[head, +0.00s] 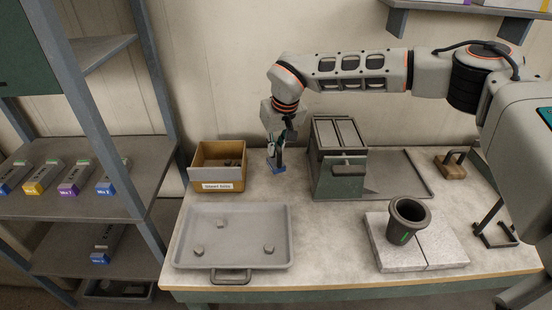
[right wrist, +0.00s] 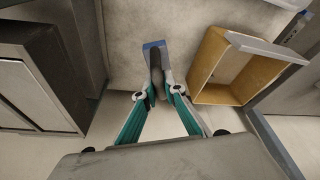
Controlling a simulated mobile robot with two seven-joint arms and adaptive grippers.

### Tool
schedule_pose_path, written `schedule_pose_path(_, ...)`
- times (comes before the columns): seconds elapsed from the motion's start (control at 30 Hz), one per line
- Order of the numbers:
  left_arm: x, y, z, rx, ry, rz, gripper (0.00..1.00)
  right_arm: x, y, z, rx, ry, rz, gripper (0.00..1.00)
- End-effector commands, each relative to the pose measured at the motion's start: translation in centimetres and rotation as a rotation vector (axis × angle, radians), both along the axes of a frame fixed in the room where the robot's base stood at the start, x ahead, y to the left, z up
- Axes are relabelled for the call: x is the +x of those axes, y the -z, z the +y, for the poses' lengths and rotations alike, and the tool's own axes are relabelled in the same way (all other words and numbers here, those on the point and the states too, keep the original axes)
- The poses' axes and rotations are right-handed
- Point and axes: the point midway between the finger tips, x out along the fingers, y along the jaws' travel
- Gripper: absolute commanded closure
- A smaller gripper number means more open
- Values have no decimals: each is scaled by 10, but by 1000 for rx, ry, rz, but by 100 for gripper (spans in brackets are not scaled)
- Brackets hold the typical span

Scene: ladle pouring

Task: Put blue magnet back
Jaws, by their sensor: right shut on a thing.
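The blue magnet (head: 278,169) shows as a blue end on a grey piece below my right gripper (head: 277,148), between the cardboard box and the green-grey case. My right gripper is shut on it and points down. In the right wrist view the blue magnet (right wrist: 154,44) sticks out past the fingertips (right wrist: 161,82). The fingers hide part of it. It is close above the bench or touching it; I cannot tell which. My left gripper is not in view.
The labelled cardboard box (head: 207,152) stands left of the gripper and the case (head: 337,180) right. A grey tray (head: 230,255) with 3 small lumps lies in front. A dark pot (head: 405,228) stands on pale slabs. Shelves (head: 85,207) at left hold several colour-ended blocks.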

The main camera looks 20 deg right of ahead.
Motion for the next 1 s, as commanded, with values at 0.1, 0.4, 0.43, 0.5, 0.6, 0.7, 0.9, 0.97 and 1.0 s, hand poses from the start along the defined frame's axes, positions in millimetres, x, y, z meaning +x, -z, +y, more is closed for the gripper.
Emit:
schedule_pose_path(0.1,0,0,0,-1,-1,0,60,0,5,1,1,0,-1,100)
schedule_pose_path(0.4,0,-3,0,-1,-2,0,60,0,42,0,1,2,1,100)
schedule_pose_path(0.43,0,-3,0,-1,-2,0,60,0,44,0,2,2,0,100)
schedule_pose_path(0.5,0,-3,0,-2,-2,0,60,1,45,0,1,1,-2,100)
schedule_pose_path(0.6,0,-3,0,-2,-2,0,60,1,45,0,1,1,-2,100)
schedule_pose_path(0.7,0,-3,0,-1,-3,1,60,0,45,0,1,1,-2,100)
schedule_pose_path(0.9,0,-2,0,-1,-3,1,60,0,49,0,1,0,0,74)
schedule_pose_path(0.97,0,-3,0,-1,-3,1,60,0,49,0,0,0,0,74)
schedule_pose_path(1.0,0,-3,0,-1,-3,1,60,0,49,0,0,0,0,74)
